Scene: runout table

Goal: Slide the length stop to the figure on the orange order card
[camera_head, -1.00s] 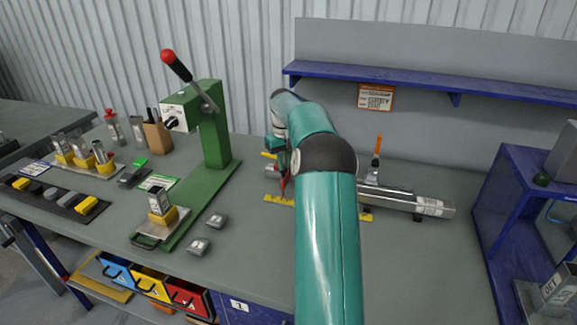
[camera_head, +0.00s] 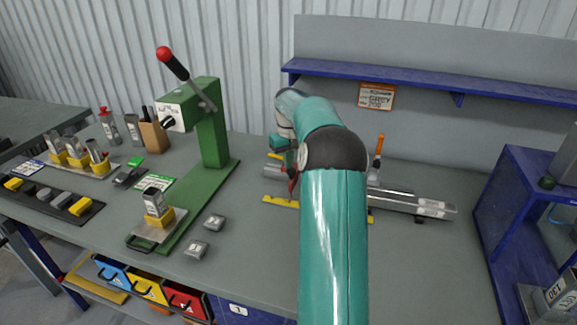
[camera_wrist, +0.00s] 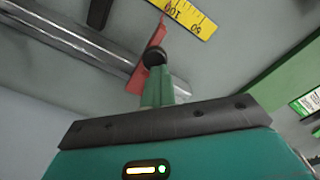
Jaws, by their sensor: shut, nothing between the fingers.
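A yellow scale (camera_wrist: 186,14) with upside-down figures lies just past the stop. In the head view the red of the stop (camera_head: 292,181) shows left of my arm, above the yellow scale (camera_head: 280,202); my arm hides part of both. The orange order card (camera_head: 376,96) hangs below the blue shelf, its print too small to read surely.
A green lever press (camera_head: 212,135) stands left of my arm, with small grey blocks (camera_head: 214,222) near it. An orange-handled tool (camera_head: 378,150) stands behind the rail (camera_head: 430,208). A blue rack (camera_head: 510,210) borders the right. The table front right of my arm is clear.

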